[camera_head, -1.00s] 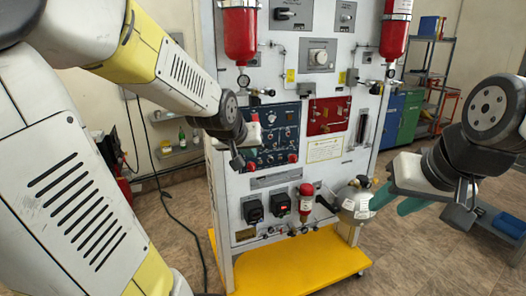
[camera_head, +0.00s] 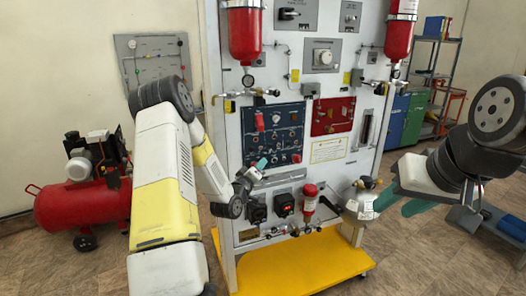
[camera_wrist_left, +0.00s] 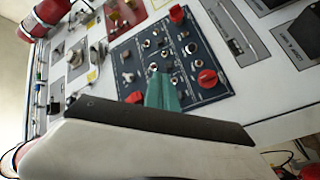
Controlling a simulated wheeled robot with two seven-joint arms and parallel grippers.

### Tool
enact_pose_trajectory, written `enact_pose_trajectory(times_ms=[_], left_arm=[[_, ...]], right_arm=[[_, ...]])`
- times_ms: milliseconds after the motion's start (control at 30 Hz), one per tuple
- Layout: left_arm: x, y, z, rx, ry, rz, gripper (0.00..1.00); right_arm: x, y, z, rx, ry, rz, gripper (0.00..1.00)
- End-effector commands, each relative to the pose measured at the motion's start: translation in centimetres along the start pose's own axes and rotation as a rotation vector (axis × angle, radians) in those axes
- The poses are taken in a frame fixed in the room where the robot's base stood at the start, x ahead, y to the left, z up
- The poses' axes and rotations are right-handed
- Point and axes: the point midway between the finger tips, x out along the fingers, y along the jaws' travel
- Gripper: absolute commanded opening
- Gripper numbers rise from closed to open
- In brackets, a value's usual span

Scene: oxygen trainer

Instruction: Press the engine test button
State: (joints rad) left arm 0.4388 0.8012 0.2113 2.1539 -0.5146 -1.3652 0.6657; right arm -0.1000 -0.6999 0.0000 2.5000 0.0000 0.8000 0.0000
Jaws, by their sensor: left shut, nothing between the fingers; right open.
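The trainer's blue control panel (camera_head: 275,137) carries several small knobs, switches and red caps. It also shows tilted in the left wrist view (camera_wrist_left: 215,92). I cannot tell which control is the engine test button, as the labels are too small. My left gripper (camera_head: 261,163) is shut and empty near the panel's lower left edge. In the left wrist view its teal fingertips (camera_wrist_left: 162,91) overlap the lower part of the panel. A red knob (camera_wrist_left: 207,78) shows to their right; I cannot tell if anything is touched. My right gripper (camera_head: 402,199) is open and empty, right of the trainer.
A red panel (camera_head: 332,115) sits right of the blue one. Below them are dark boxes (camera_head: 285,204) and a red-topped bottle (camera_head: 309,197). A metal cylinder (camera_head: 360,202) stands near my right gripper. A red compressor (camera_head: 85,205) is at the left, above open floor.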

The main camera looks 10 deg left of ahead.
Motion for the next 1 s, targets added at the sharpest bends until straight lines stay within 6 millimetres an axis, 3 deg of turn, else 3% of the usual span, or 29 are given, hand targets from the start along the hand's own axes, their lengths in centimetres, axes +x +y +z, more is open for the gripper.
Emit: enact_pose_trajectory(times_ms=[367, 1000], left_arm=[[0.4, -0.2, -0.3, 0.004, 0.000, 0.000, 0.00], [5.7, -4.1, -4.2, 0.003, -0.001, -0.001, 0.00]], right_arm=[[0.0, 0.0, 0.0, 0.000, 0.000, 0.000, 0.41], [0.0, 0.0, 0.0, 0.000, 0.000, 0.000, 0.41]])
